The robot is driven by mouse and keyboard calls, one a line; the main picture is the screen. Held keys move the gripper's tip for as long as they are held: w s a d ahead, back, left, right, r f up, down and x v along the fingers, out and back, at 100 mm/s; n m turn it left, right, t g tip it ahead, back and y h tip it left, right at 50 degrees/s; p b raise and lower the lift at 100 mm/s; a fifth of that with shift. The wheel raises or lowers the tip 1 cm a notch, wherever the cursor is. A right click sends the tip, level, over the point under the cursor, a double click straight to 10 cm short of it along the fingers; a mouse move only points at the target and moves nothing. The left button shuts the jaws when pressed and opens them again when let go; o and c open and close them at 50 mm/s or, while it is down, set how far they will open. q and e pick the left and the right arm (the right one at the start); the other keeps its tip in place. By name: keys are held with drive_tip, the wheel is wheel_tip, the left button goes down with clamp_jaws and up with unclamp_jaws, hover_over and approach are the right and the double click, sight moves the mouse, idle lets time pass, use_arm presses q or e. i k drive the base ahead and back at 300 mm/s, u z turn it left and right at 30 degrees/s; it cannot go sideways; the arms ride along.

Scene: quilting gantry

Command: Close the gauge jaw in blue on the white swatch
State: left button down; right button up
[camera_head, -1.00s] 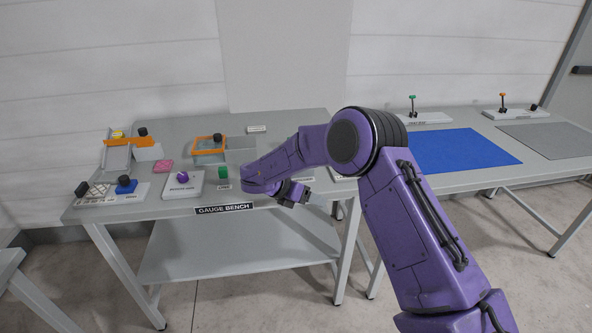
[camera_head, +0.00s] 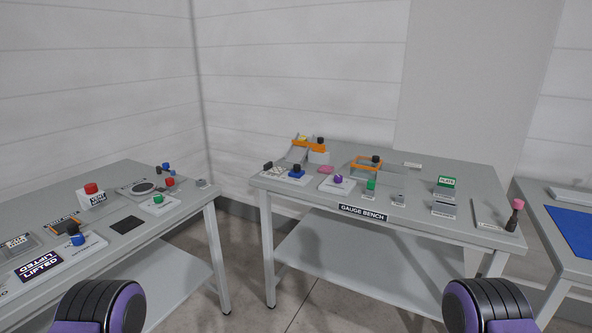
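The blue gauge jaw (camera_head: 296,173), with a black knob on top, sits on a pale base plate at the left end of the gauge bench (camera_head: 420,214). A small whitish piece (camera_head: 281,169), probably the white swatch, lies just left of the blue jaw and looks apart from it; it is too small to tell exactly. A small dark-and-white part (camera_head: 267,166) stands at the plate's left end. Neither gripper is in view. Only purple and black parts of my arms show at the bottom edge.
A second bench (camera_head: 150,234) with a red button (camera_head: 91,188) stands at left, with a floor gap between benches. The gauge bench also holds a purple knob (camera_head: 338,179), a green block (camera_head: 371,184), an orange-rimmed tray (camera_head: 367,161) and a pink-topped lever (camera_head: 516,205).

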sight(296, 173)
drive_tip(key=u, duration=0.4)
drive_tip(key=i, duration=1)
drive_tip(key=u, duration=0.3)
